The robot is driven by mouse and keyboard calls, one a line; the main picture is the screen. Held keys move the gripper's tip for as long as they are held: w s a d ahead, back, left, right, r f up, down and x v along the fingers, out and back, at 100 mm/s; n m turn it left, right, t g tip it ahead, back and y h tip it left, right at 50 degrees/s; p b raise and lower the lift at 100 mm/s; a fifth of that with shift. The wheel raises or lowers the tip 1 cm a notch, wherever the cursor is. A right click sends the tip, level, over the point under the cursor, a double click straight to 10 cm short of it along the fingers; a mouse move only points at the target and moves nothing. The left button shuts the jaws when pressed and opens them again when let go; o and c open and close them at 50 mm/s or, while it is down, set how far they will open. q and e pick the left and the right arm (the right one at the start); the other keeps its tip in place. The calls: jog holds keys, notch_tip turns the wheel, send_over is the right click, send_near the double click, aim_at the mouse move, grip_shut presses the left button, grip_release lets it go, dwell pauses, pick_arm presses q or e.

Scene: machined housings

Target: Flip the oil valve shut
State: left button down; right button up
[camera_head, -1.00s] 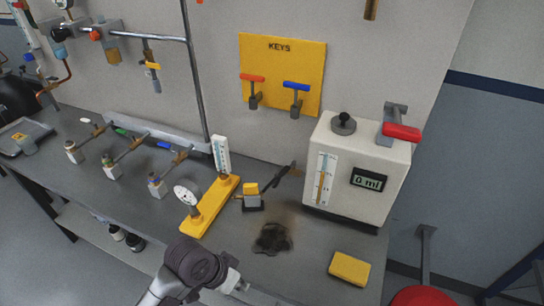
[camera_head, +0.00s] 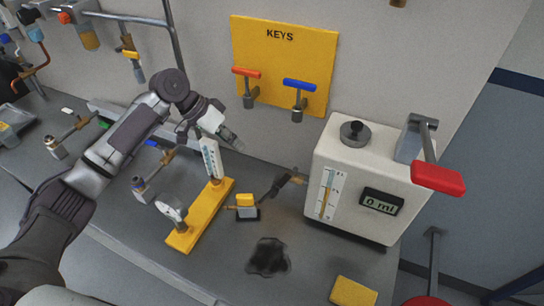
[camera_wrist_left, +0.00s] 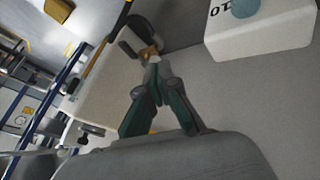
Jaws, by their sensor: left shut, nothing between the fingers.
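A white box (camera_head: 335,170) with an amber level gauge and a "0 ml" display stands on the bench right of centre in the head view. A lever with a red grip (camera_head: 438,178) sticks out from its upper right side, and a black knob (camera_head: 354,132) sits on top. No label tells which part is the oil valve. My left gripper (camera_head: 235,142) is shut and empty above the bench, left of the white box and apart from it. Its closed dark green fingers (camera_wrist_left: 155,85) show in the left wrist view. My right gripper is not in view.
A yellow KEYS board (camera_head: 285,65) with red and blue T-keys hangs behind. A yellow gauge stand (camera_head: 203,218), a small yellow-topped block (camera_head: 245,207), a dark stain (camera_head: 268,257) and a yellow pad (camera_head: 353,291) are on the bench. Valves with bar handles stand left, partly behind my arm.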

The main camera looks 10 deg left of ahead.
aim_at(288, 177)
pick_arm(q)
jog(key=s+d+f+p, duration=0.1)
jog(key=d+f+p, duration=0.4)
jog(key=d+f, duration=0.2)
jog(key=shift+d, duration=1.15)
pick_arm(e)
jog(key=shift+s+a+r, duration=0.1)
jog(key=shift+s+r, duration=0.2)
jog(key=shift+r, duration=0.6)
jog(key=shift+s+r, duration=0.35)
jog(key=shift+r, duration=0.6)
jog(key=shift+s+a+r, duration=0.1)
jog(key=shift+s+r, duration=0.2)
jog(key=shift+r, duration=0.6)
pick_arm(q)
jog(key=shift+f, duration=0.1)
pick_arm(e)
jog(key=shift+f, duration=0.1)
